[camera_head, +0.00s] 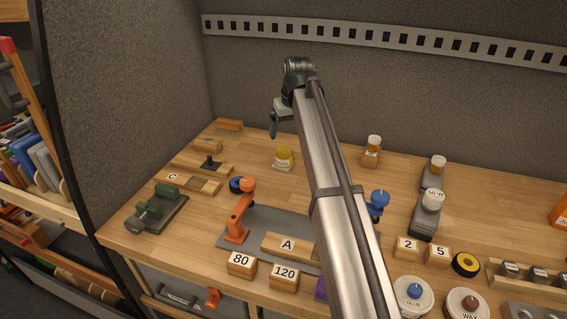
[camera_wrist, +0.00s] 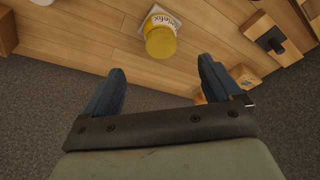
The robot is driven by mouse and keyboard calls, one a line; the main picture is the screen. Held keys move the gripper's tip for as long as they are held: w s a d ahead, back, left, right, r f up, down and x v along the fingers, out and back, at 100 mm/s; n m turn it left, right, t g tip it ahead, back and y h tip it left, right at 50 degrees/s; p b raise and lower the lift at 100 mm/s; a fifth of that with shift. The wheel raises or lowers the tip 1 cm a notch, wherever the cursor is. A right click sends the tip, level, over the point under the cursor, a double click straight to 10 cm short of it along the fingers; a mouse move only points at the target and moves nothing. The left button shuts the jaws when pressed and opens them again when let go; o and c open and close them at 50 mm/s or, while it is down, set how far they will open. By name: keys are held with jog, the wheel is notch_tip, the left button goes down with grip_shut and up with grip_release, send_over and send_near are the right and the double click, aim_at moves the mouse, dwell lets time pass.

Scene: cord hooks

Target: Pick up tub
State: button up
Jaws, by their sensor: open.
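A small yellow tub (camera_head: 283,155) with a printed label stands on the wooden bench, towards the back left of the middle. In the wrist view the yellow tub (camera_wrist: 161,40) is at the top, beyond the fingertips, with a pale square under or beside it. My gripper (camera_head: 273,129) hangs above the bench, a little left of the tub in the head view. Its two blue fingers (camera_wrist: 161,70) are spread apart with nothing between them. Two white round tubs, marked GLUE (camera_head: 412,297) and WAX (camera_head: 466,304), stand at the front right.
A wooden brush (camera_head: 229,125) and wood blocks lie at the back left. An orange clamp (camera_head: 240,212) stands on a grey mat (camera_head: 268,224) in front. Bottles (camera_head: 372,148) stand to the right. The bench around the yellow tub is mostly clear.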

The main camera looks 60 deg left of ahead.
aim_at(284, 149)
jog(key=x, duration=0.6)
jog(key=shift+a+f, duration=0.1)
jog(key=shift+f, duration=0.25)
jog(key=shift+x, duration=2.85)
jog(key=shift+s+a, duration=0.1)
jog(key=shift+a, duration=0.1)
jog(key=shift+c, duration=0.4)
jog(key=shift+r, duration=0.1)
jog(key=c, duration=1.1)
